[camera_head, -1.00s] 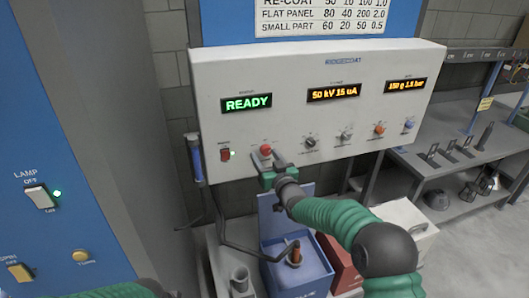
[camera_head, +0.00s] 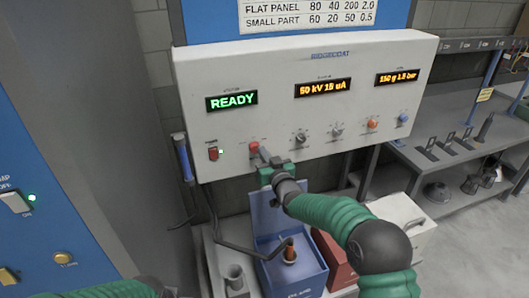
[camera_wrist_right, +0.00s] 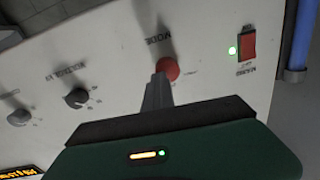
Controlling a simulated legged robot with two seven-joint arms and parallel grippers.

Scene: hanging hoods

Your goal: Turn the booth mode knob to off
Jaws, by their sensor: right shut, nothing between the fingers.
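The mode knob is a small round red knob (camera_head: 254,147) at the lower left of the white control panel (camera_head: 225,65). In the right wrist view the red knob (camera_wrist_right: 168,68) sits under the label "MODE". My right gripper (camera_head: 263,153) is shut and empty, just right of and below the knob in the head view. In the right wrist view its dark closed fingertips (camera_wrist_right: 157,84) reach the knob's edge; whether they touch it I cannot tell. The knob's pointer direction is not clear. Only part of my left arm shows at the bottom left; its gripper is out of view.
A red rocker switch (camera_head: 213,153) with a small light sits left of the knob. Two dark knobs, an orange one (camera_head: 373,123) and a blue one (camera_head: 403,118) are to its right. The READY display (camera_head: 232,101) glows green. A blue box (camera_head: 290,262) stands below.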

